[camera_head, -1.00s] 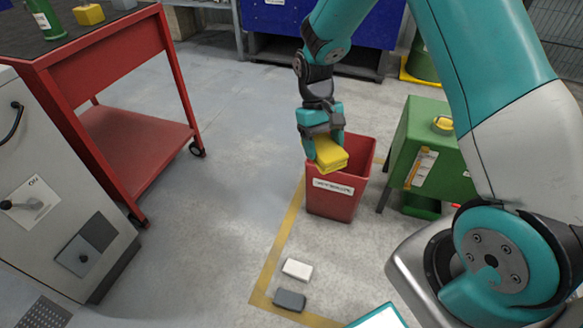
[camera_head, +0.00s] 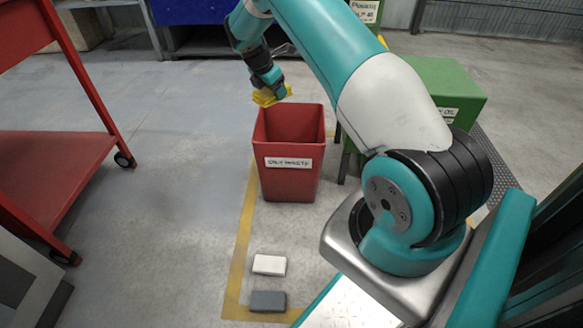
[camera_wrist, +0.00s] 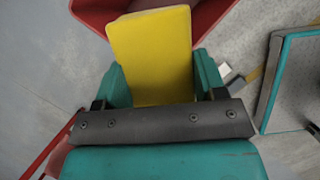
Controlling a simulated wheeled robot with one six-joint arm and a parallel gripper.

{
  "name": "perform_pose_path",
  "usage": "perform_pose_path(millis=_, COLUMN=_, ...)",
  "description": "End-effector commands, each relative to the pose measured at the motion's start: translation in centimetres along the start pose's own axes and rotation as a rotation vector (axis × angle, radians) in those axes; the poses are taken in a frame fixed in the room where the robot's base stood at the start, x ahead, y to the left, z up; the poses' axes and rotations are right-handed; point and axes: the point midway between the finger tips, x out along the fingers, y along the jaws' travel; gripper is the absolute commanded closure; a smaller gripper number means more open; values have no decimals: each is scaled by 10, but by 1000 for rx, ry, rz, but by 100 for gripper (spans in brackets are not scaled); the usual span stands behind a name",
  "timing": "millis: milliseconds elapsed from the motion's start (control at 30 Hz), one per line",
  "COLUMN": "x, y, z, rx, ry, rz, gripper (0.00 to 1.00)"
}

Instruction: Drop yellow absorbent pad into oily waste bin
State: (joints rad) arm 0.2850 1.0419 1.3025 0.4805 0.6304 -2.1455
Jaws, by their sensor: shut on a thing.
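A yellow absorbent pad (camera_head: 268,96) is held in my gripper (camera_head: 276,92), which is shut on it. In the wrist view the pad (camera_wrist: 152,55) sits between the two teal fingers (camera_wrist: 155,85). The red oily waste bin (camera_head: 290,150) stands on the floor, open at the top, with a white label on its front. In the head view the pad appears at the bin's far left rim. In the wrist view part of the red bin (camera_wrist: 215,22) shows beyond the pad. I cannot tell whether the pad is over the opening; the bin's floor is hidden.
A white block (camera_head: 269,264) and a grey block (camera_head: 268,301) lie on the floor in front of the bin, inside a yellow floor line (camera_head: 240,240). A green cabinet (camera_head: 440,85) stands right of the bin. A red cart (camera_head: 50,150) stands at the left.

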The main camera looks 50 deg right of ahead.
Motion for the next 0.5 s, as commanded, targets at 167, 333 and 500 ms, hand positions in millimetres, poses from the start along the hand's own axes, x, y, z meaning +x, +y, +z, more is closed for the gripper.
perform_pose_path(millis=167, x=63, y=7, z=54, rx=-285, ry=-1, rz=123, gripper=55)
perform_pose_path(millis=333, x=81, y=8, z=80, rx=-426, ry=2, rz=178, gripper=55)
perform_pose_path(millis=500, x=88, y=9, z=81, rx=-456, ry=3, rz=189, gripper=55)
